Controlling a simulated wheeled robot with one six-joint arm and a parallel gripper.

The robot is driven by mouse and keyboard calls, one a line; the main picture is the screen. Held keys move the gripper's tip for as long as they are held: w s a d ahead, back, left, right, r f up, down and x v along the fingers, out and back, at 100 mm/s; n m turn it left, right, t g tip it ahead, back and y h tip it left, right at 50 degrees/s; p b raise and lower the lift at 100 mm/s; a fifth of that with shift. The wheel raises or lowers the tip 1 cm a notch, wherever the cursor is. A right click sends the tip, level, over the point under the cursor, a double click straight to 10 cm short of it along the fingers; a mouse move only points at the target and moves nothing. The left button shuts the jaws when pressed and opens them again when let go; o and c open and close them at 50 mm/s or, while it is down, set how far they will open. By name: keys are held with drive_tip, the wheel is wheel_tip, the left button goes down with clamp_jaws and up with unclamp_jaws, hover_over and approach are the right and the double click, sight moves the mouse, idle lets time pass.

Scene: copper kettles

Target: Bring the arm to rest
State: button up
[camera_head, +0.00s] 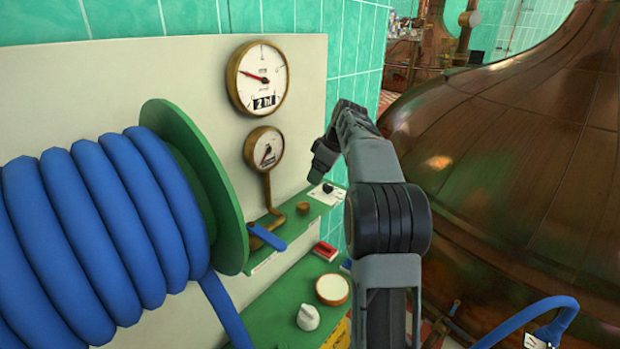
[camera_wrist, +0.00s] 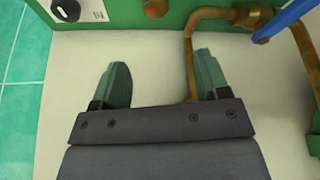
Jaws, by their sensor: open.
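My gripper (camera_wrist: 160,80) is open and empty in the wrist view, its two greenish fingers apart over the pale panel. In the head view my arm rises from the bottom and bends left, with my gripper (camera_head: 318,168) hanging near the panel. It is small and dark there, beside the lower gauge and above the green ledge. A brass pipe (camera_wrist: 189,50) passes close to the right finger in the wrist view; whether they touch I cannot tell.
A blue hose coil (camera_head: 90,230) on a green reel fills the left. Two gauges (camera_head: 262,76) hang on the pale panel (camera_head: 120,75). A green ledge (camera_head: 300,215) holds a black knob and a blue-handled valve (camera_head: 268,237). A large copper kettle (camera_head: 520,150) stands close on the right.

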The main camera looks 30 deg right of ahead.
drive_tip(key=shift+r, duration=0.1)
idle(0.6)
drive_tip(key=s+f+m+h, duration=0.1)
drive_tip(key=s+f+m, duration=0.3)
drive_tip(key=f+m, duration=0.3)
drive_tip(key=s+a+f+h+p, duration=0.1)
drive_tip(key=s+a, duration=0.7)
drive_tip(key=s, duration=0.3)
drive_tip(key=s+a+f, duration=0.1)
drive_tip(key=s+a, duration=0.7)
drive_tip(key=s, duration=0.2)
drive_tip(key=shift+s+f+m+h+p, duration=0.35)
drive_tip(key=shift+s+f+m+h, duration=0.05)
